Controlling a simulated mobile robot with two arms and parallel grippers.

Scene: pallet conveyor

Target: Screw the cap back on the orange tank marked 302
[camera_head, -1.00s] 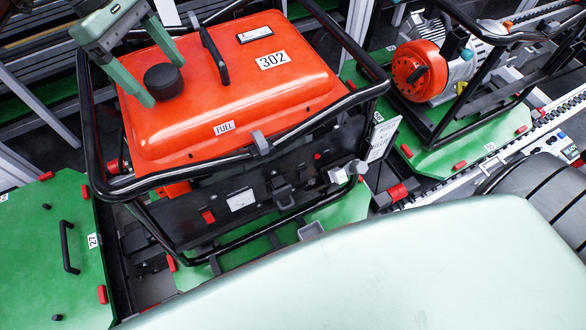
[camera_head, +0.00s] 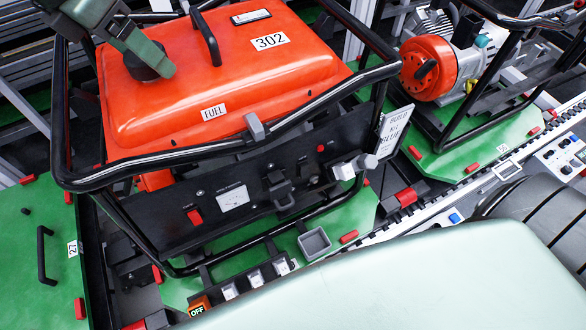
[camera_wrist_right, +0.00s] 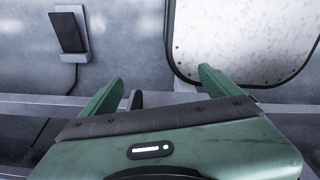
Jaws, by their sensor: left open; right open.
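The orange tank (camera_head: 290,75) marked 302 lies inside a black tube frame. Its black round cap (camera_head: 143,70) sits at the tank's upper left and is partly covered by my left gripper (camera_head: 150,62). That gripper comes in from the top left, with one green finger across the cap. The other finger is mostly hidden, and I cannot tell whether the fingers touch the cap. How tightly the cap is seated does not show. In the right wrist view, my right gripper (camera_wrist_right: 160,90) is open and empty, with its fingers spread before a grey wall.
The black frame tubes (camera_head: 200,157) and a tank handle (camera_head: 206,36) stand near the cap. An orange-and-grey machine (camera_head: 428,70) stands on a green pallet at right. A green plate (camera_head: 40,240) with a handle lies at left.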

